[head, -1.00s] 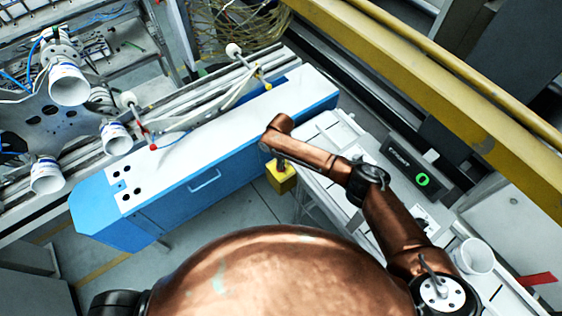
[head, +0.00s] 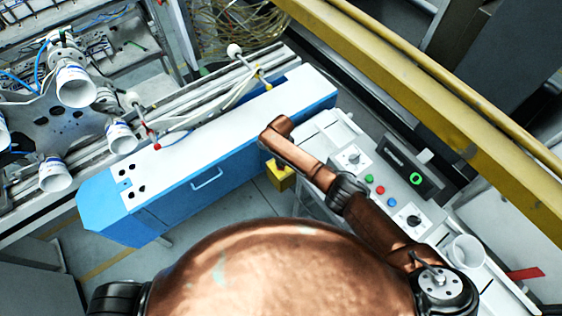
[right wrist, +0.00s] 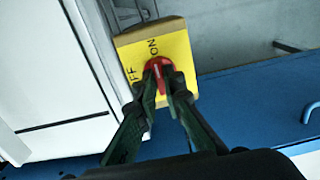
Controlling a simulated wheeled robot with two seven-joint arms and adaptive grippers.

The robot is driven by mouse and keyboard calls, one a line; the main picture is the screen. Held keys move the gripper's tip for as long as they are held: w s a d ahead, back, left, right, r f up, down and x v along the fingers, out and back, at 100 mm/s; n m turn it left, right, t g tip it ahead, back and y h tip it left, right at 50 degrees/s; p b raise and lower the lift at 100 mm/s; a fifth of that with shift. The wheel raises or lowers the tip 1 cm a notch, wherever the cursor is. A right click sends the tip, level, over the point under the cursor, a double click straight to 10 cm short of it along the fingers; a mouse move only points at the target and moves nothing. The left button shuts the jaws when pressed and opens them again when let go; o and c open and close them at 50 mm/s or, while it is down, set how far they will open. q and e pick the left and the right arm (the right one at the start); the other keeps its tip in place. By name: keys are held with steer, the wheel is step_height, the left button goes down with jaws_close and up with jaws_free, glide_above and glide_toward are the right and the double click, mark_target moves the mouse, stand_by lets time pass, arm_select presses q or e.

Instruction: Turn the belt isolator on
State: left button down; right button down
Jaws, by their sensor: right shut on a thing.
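The belt isolator is a yellow box (head: 281,177) beside the right end of the blue-and-white conveyor cabinet in the head view, partly hidden by my right arm. In the right wrist view its yellow face (right wrist: 178,50) carries the words ON and OFF, the latter partly covered. A red knob (right wrist: 158,68) sits on that face, its upper end near the word ON; I cannot tell which end is its pointer. My right gripper (right wrist: 161,80) is shut on the red knob, one green-black finger on each side. My left gripper is not in view.
The blue-and-white cabinet (head: 215,140) stands left of the isolator. A grey control panel (head: 385,187) with coloured buttons and dials lies right of my arm, with a white cup (head: 466,250) near it. A yellow beam (head: 420,85) crosses the upper right.

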stand_by(0.5)
steer(key=c, duration=2)
jaws_free()
steer(key=shift+c, duration=0.2)
steer(key=shift+r, duration=0.1)
step_height(320, 180, up, 12)
